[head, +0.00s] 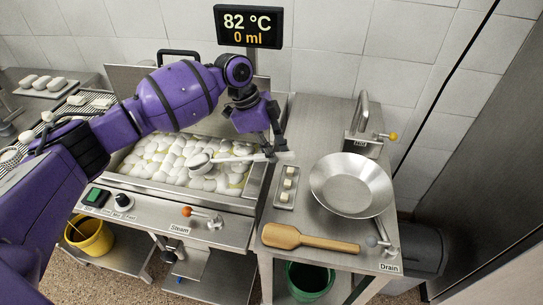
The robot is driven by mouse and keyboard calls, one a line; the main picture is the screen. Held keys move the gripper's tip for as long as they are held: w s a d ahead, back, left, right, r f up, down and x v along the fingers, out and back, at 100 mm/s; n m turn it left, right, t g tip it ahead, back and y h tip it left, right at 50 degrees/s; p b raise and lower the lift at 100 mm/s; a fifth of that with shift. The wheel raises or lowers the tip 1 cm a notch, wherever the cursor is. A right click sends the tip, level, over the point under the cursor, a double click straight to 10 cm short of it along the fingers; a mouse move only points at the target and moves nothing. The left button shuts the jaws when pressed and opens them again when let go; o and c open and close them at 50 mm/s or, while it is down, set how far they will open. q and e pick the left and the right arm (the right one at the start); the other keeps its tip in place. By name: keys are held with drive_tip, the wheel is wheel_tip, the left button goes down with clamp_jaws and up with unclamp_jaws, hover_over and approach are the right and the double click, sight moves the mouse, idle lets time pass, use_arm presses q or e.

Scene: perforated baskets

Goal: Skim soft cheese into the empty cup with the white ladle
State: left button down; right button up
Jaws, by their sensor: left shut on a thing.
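My left gripper (273,152) is shut on the handle end of the white ladle (232,158). The ladle lies nearly level, its head at the left over the steel vat (252,205). The vat is full of white lumps of soft cheese (150,160) in yellowish liquid. I cannot tell whether the ladle head touches the lumps. A wide, shallow steel bowl (350,183) stands empty on the counter to the right of the gripper; no other cup shows. My right gripper is not in view.
A small tray (285,187) with white pieces lies between vat and bowl. A wooden paddle (308,240) lies at the counter's front. A tap (363,130) stands behind the bowl. A display (248,27) reads 82 °C, 0 ml. The steam lever (203,216) is at the vat's front.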

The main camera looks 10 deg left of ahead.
use_arm(q)
wheel_tip(320, 180, up, 3)
drive_tip(key=shift+f+p, duration=0.2)
drive_tip(key=shift+p, duration=0.1)
drive_tip(key=shift+r+y, duration=0.3)
drive_tip(key=shift+r, duration=1.15)
wheel_tip(320, 180, up, 2)
drive_tip(key=shift+r+y, duration=0.1)
drive_tip(key=shift+y, duration=0.2)
wheel_tip(320, 180, up, 4)
drive_tip(key=shift+f+y, duration=0.1)
drive_tip(key=shift+y, duration=0.2)
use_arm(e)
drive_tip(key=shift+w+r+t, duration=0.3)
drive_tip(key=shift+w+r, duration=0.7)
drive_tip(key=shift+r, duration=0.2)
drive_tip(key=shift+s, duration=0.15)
